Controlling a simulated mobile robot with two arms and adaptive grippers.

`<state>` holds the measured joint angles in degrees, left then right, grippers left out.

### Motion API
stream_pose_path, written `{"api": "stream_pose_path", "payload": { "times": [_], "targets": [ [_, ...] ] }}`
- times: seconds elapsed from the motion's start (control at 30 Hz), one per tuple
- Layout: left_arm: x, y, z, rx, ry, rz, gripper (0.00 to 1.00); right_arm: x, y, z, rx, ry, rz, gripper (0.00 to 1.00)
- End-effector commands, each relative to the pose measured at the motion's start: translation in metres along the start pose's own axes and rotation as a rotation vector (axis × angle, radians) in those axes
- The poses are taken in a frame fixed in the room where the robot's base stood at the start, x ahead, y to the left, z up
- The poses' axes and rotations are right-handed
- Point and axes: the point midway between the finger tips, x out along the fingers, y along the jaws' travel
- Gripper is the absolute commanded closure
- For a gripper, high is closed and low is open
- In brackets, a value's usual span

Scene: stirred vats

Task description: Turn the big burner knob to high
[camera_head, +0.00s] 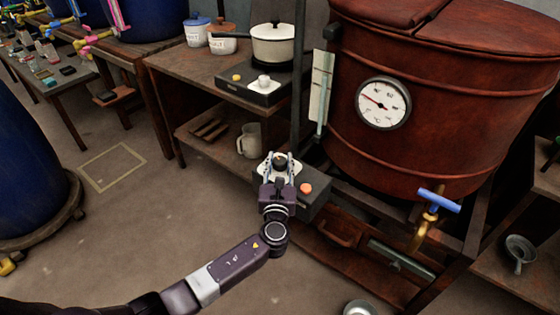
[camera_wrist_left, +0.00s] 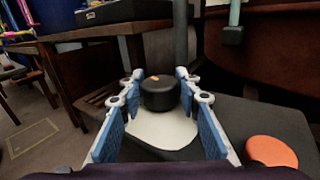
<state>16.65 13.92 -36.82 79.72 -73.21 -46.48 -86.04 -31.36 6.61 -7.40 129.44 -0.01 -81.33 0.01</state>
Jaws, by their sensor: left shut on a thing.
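The big burner knob (camera_wrist_left: 160,95) is a short black cylinder with a small orange mark on its top; in the left wrist view the mark is at the far side. It stands on a white plate (camera_wrist_left: 165,132) on a dark control box (camera_head: 312,202) below the big red-brown vat (camera_head: 450,90). My left gripper (camera_head: 280,163) is shut on the knob, its blue-padded fingers on either side in the left wrist view (camera_wrist_left: 160,88). Scale markings on the plate are not readable. My right gripper is not in view.
An orange button (camera_head: 305,188) sits on the box beside the knob. A blue-handled tap (camera_head: 438,199) sticks out of the vat at right. A smaller burner (camera_head: 262,88) with a pot (camera_head: 277,45) stands on the bench behind.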

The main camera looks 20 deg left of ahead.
Motion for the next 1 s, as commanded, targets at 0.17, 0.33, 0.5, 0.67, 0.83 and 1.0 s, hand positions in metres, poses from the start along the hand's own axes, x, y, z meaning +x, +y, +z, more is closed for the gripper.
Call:
{"api": "stream_pose_path", "payload": {
  "times": [0.17, 0.33, 0.5, 0.67, 0.83, 1.0],
  "targets": [
    [0.002, 0.001, 0.003, 0.002, -0.006, 0.004, 0.94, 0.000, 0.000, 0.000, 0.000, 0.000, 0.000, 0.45],
    [0.002, 0.001, 0.003, 0.002, -0.006, 0.003, 0.94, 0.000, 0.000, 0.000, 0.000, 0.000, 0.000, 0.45],
    [0.001, 0.001, 0.002, 0.001, -0.004, 0.002, 0.51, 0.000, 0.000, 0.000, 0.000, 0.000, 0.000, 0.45],
    [0.000, 0.000, 0.001, 0.001, -0.002, 0.001, 0.51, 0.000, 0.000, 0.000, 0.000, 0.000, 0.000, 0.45],
    [-0.003, 0.000, 0.000, 0.001, -0.001, 0.000, 0.51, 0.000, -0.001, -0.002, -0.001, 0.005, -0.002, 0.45],
    [-0.023, 0.000, -0.001, 0.001, 0.001, -0.002, 0.51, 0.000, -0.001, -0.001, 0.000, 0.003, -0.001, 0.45]
  ]
}}
